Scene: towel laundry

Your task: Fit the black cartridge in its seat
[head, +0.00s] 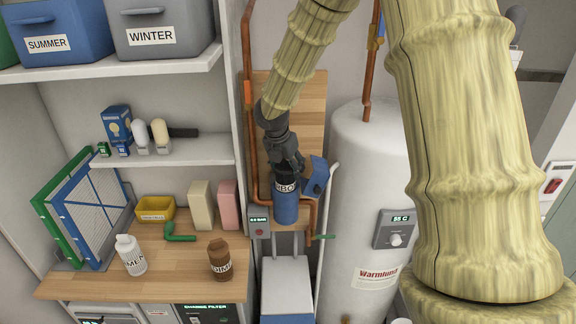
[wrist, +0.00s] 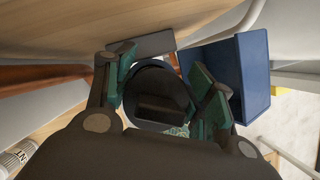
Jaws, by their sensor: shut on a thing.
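The black cartridge (head: 286,187) has a white label band of which only some letters show. It stands about upright at the top of the blue cylindrical housing (head: 286,208), with its lower part hidden inside or behind the rim. I cannot tell how deep it sits. My gripper (head: 288,168) reaches down from above, its fingers closed around the cartridge's top. In the wrist view the cartridge's round black top (wrist: 155,92) lies between the two green-padded fingers (wrist: 160,88).
A blue open box-like part (head: 317,177) is close right of the gripper; it also shows in the wrist view (wrist: 228,75). A wooden backboard (head: 310,105) is behind. Copper pipes (head: 249,110) and a white tank (head: 365,165) flank it. A small pressure display (head: 259,221) is left.

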